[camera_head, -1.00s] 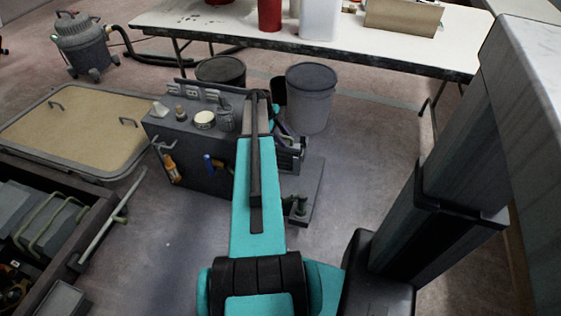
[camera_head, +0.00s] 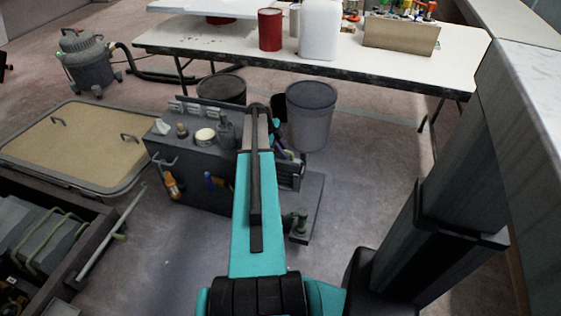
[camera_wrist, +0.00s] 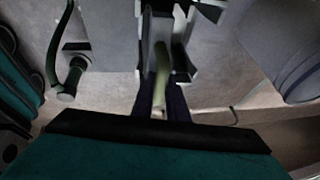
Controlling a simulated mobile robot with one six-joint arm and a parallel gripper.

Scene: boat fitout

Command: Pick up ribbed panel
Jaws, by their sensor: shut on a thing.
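In the wrist view my gripper (camera_wrist: 163,75) is shut on a pale green curved handle (camera_wrist: 161,62). The handle looks to be that of the ribbed panel, but its ribs cannot be made out here. In the head view a grey slatted piece (camera_head: 290,180) shows just right of my arm, low at the right side of the grey tool stand (camera_head: 190,185); it may be the ribbed panel. My arm hides the gripper and the grip in that view.
The tool stand carries jars and small parts. Two buckets, one grey (camera_head: 311,118), stand behind it under a white table (camera_head: 200,38). Floor between drawer and arm is clear.

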